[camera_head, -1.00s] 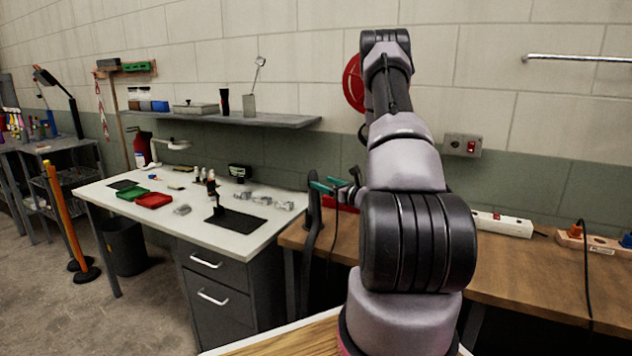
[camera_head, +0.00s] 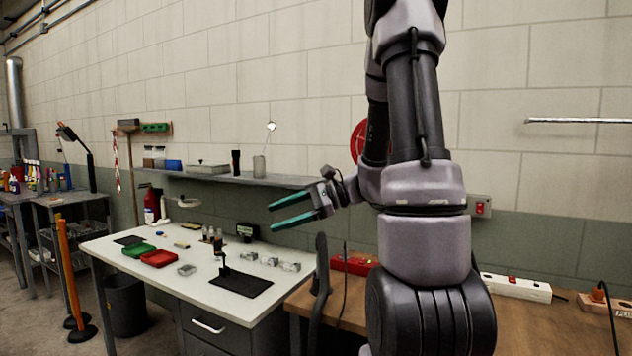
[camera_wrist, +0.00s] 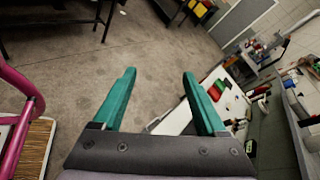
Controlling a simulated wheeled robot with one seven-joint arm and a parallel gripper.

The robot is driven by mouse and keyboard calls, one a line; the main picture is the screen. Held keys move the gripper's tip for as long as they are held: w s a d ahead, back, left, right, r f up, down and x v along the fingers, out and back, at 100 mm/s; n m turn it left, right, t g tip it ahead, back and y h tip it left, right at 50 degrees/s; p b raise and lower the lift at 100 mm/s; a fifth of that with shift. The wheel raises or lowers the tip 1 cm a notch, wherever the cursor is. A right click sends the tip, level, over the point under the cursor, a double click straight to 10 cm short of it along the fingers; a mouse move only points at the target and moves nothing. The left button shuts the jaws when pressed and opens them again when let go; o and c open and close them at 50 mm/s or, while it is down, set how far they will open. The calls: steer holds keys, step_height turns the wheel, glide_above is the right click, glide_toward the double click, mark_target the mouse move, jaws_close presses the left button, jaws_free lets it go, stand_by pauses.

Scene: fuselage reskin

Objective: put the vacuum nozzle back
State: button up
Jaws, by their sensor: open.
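My gripper (camera_head: 272,217) is open and empty, with two teal fingers spread apart. In the head view it points left, in front of the grey wall and overlapping the area below the wall shelf. The wrist view shows the same open gripper (camera_wrist: 159,75) with nothing between its fingers, and floor beyond. I cannot pick out the vacuum nozzle with certainty in either view. A dark, upright curved piece (camera_head: 319,280) stands at the left end of the wooden bench; I cannot tell what it is. My arm hides part of the bench.
A white table (camera_head: 205,294) holds a red tray (camera_head: 159,258), a green tray (camera_head: 138,250), a black mat (camera_head: 241,284) and small parts. A wall shelf (camera_head: 290,181) runs behind it. The wooden bench (camera_head: 545,325) carries a white power strip (camera_head: 515,287). An orange post (camera_head: 71,272) stands left.

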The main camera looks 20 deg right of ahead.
steer(key=s+a+r+n+g+h, duration=0.1)
steer(key=s+r+n+h, duration=0.1)
steer(key=s+n+h, duration=0.3)
steer(key=s+a+r+n+g+h, duration=0.1)
steer(key=s+a+r+n+g, duration=0.15)
steer(key=s, duration=0.35)
steer(key=s+d+r+n+t+h, duration=0.4)
steer(key=d+r+n+t+h, duration=0.1)
steer(key=r+t, duration=0.1)
steer(key=shift+s+d, duration=0.15)
steer(key=shift+d, duration=0.1)
